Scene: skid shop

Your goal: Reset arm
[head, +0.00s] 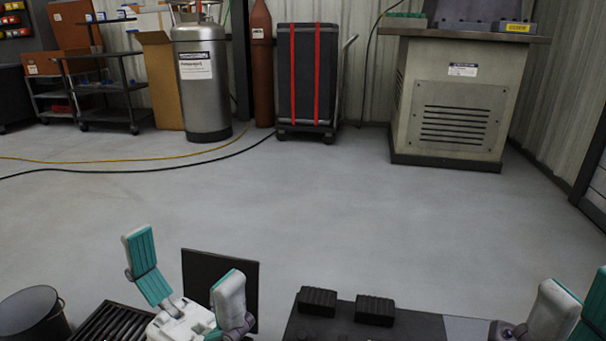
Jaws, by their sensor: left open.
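My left gripper (184,264) is at the lower left of the head view. Its two white fingers with teal pads stand wide apart and nothing is between them. My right gripper (572,306) is cut off at the lower right corner. Parts of white and teal fingers show there, but the gap between them cannot be judged. No object shows in it.
A black upright panel (246,276) stands just behind my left gripper. Near it are a dark bucket (32,312) and a black slatted grate (112,322). Two black blocks (317,301) lie on a dark surface (420,327). Cables (120,171) cross the otherwise open floor.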

